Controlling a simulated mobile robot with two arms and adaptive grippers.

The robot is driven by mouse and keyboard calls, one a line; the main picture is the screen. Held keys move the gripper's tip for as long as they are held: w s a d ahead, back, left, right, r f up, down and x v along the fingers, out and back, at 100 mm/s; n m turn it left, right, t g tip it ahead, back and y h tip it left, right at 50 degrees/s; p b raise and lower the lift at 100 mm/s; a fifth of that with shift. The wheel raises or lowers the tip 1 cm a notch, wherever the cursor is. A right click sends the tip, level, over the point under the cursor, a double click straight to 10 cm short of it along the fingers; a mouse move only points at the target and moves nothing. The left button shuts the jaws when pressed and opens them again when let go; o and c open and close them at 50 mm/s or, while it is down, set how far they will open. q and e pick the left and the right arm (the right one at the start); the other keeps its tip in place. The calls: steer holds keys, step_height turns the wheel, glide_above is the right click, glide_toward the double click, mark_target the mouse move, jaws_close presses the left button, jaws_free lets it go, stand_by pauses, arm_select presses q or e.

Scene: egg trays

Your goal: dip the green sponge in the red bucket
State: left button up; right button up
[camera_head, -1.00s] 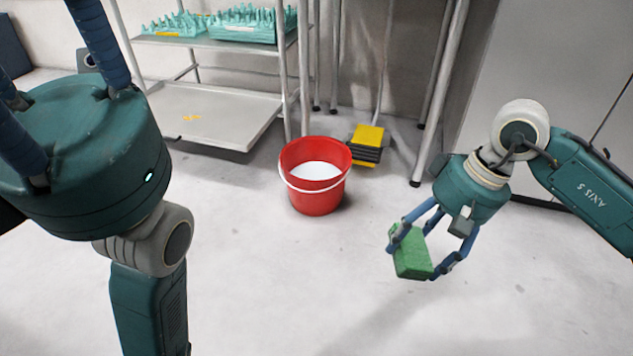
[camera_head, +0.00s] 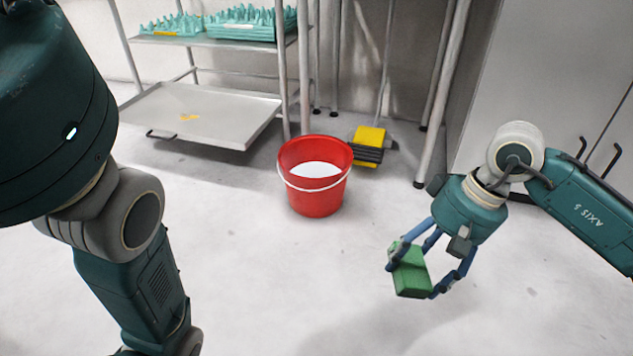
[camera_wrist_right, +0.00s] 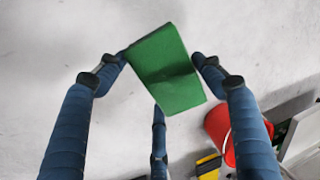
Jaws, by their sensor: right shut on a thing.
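The green sponge (camera_head: 411,281) is held between the blue fingers of my right gripper (camera_head: 417,273), in the air at the right of the head view. In the right wrist view the sponge (camera_wrist_right: 168,72) is tilted, with fingers on both sides. The red bucket (camera_head: 315,202) stands upright on the floor near the middle, with a white handle and whitish contents (camera_head: 316,170). The sponge is to the right of the bucket and apart from it. The bucket (camera_wrist_right: 216,124) also shows at the lower right of the wrist view, partly hidden by a finger.
A metal rack (camera_head: 205,115) with teal egg trays (camera_head: 250,25) on its upper shelf stands behind the bucket at left. A yellow and black floor tool (camera_head: 368,146) lies close behind the bucket. A metal leg (camera_head: 432,130) stands at right. The front floor is clear.

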step_height(320, 180, down, 6)
steer(key=b, duration=0.4)
steer(key=shift+r, duration=0.1)
steer(key=shift+r, duration=0.1)
stand_by(2.0)
steer(key=shift+r+p, duration=1.1)
steer(key=shift+r, duration=0.85)
